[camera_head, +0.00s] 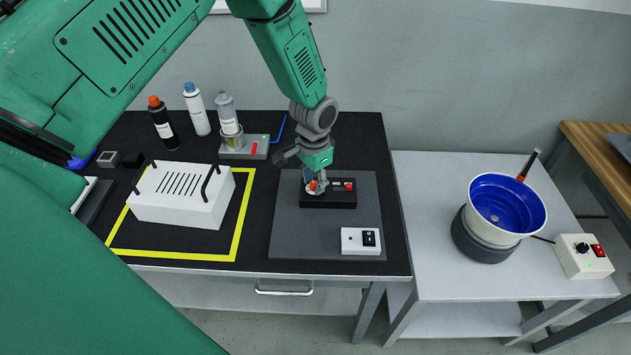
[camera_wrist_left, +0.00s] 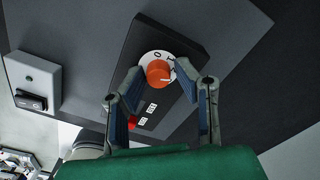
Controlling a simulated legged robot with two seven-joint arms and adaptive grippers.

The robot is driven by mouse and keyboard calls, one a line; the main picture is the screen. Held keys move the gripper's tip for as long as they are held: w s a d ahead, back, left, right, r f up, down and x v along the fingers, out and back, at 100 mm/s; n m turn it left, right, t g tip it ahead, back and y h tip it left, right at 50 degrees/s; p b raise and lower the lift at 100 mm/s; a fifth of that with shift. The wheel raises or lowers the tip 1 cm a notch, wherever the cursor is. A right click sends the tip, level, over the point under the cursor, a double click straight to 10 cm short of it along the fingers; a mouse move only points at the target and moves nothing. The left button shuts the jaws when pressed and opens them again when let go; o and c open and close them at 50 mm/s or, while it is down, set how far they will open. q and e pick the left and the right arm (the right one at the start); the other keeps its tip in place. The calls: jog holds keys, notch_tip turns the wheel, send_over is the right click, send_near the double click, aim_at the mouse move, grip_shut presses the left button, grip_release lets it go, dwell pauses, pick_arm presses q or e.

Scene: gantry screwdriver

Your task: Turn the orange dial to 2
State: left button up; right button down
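The orange dial (camera_wrist_left: 159,73) sits on a white round scale on a black control box (camera_wrist_left: 172,39). In the head view the orange dial (camera_head: 314,185) shows at the left of the black box (camera_head: 330,200), partly covered by my gripper. My left gripper (camera_wrist_left: 152,84) is open, its two fingers on either side of the dial in the wrist view. I cannot tell whether they touch it. The scale shows a 0 and a 1; the rest is partly hidden. In the head view my left gripper (camera_head: 318,186) comes down from above. My right gripper is not in view.
A red button (camera_wrist_left: 132,122) is on the same box near the left finger. A white switch box (camera_head: 361,241) stands in front on the grey mat (camera_head: 290,235). A white case (camera_head: 180,196) lies left, and bottles (camera_head: 198,112) stand behind. A blue bowl (camera_head: 505,208) is at right.

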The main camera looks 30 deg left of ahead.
aim_at(314, 183)
pick_arm(q)
jog(key=shift+o, duration=0.4)
jog(key=shift+r, duration=0.25)
notch_tip(314, 183, up, 11)
jog(key=shift+r, duration=0.2)
dwell(0.4)
